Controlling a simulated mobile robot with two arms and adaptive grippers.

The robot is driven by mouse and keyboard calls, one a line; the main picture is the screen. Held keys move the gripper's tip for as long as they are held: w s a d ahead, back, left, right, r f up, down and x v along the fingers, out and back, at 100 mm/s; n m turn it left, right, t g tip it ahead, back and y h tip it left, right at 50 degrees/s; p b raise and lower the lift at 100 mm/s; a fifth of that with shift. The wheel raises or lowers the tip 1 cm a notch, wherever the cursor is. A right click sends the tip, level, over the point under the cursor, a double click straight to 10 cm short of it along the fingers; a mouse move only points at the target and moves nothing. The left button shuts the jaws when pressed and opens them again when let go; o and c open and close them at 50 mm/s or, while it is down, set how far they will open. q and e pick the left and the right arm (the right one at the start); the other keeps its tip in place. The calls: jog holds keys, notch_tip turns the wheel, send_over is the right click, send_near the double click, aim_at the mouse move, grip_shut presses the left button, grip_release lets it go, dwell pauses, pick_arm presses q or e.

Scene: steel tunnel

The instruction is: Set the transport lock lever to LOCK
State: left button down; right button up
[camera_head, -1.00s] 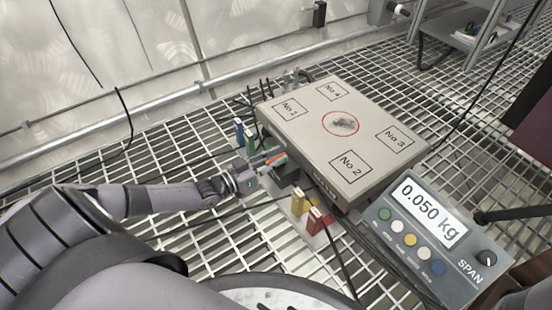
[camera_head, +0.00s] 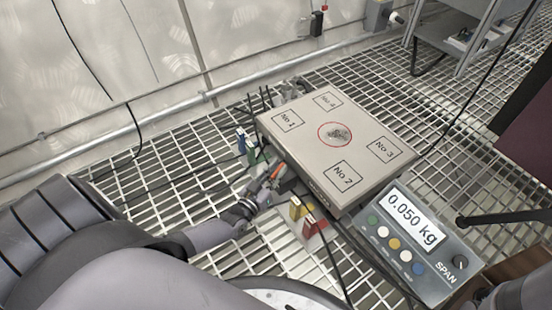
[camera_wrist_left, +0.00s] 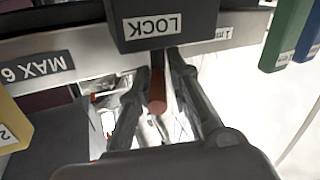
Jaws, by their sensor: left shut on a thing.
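The transport lock lever has a red-orange grip (camera_wrist_left: 157,95), seen between my left fingers in the left wrist view. In the head view the orange lever (camera_head: 277,171) shows at the near left side of the scale. A dark block with a LOCK label (camera_wrist_left: 153,27), upside down in the wrist view, stands just beyond the lever. My left gripper (camera_head: 268,184) is at the lever, and its two fingers (camera_wrist_left: 157,88) close around the grip. The lever's inner end is hidden at the dark block. My right gripper is not in view.
The scale platform (camera_head: 377,125) carries numbered squares. Blue and green connectors (camera_head: 245,145) stand left of the lever, yellow and red connectors (camera_head: 306,215) right of it. The display box (camera_head: 408,245) reads 0.050 kg. Cables cross the floor grating.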

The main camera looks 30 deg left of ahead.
pick_arm(q)
jog(key=shift+d+n+y+p, duration=0.5)
jog(key=shift+n+y+p, duration=0.2)
jog(key=shift+y, duration=0.4)
jog(key=c, duration=1.6)
grip_release()
jog(key=shift+c, duration=0.2)
jog(key=shift+a, duration=0.15)
